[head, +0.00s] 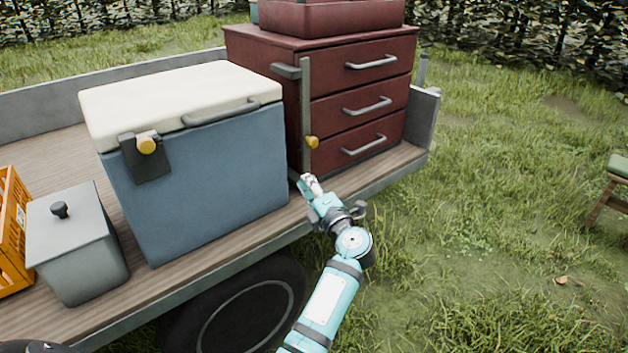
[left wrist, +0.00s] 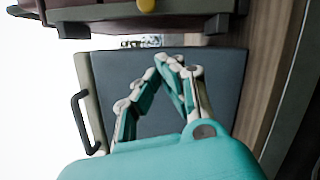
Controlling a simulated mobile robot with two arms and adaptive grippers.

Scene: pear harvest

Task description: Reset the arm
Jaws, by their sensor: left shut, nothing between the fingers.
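My left gripper (head: 306,183) is shut and empty in the head view, beside the right end of the blue cooler box (head: 200,175) and in front of the lower left part of the red drawer cabinet (head: 345,95). In the left wrist view, the two fingers of my left gripper (left wrist: 170,62) meet at their tips with nothing between them. The dark side of the cooler box (left wrist: 220,85) fills the space behind them, with its handle (left wrist: 82,120) at the left. My right gripper is not in view.
A trailer bed (head: 345,190) carries the cooler box, the cabinet, a grey lidded bin (head: 80,245) and an orange crate (head: 12,225). A grey upright bar (head: 305,110) with a yellow knob (head: 312,142) stands at the cabinet. Open grass lies right, with a stool (head: 618,170).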

